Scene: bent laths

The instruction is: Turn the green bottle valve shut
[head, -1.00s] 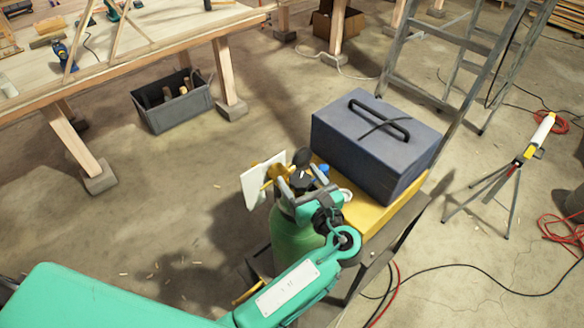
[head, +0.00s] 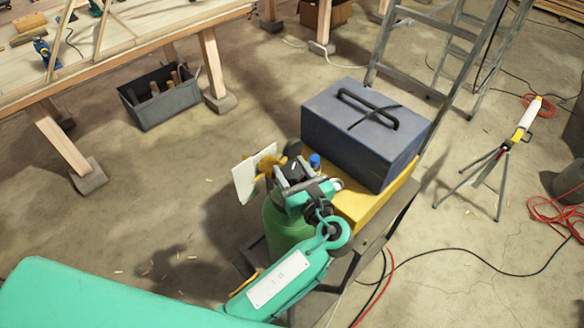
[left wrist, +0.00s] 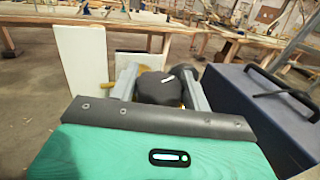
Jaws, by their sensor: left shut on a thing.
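The green bottle (head: 283,232) stands upright beside the yellow-topped cart. Its top carries brass valve parts (head: 262,168) and a dark round piece. My left gripper (head: 294,173) is over the bottle's top, its two grey fingers on either side of a black knob. The left wrist view shows this knob (left wrist: 158,88), with a white mark on top, between the fingers, which are shut on it. My own wrist and forearm hide part of the bottle's right side. My right gripper is in neither view.
A white plate (head: 254,174) stands left of the valve. A dark blue toolbox (head: 350,140) sits close on the right, on the yellow cart top (head: 362,207). A small blue-capped item (head: 315,161) is just behind the gripper. Hoses and a tripod lamp (head: 520,125) are farther right.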

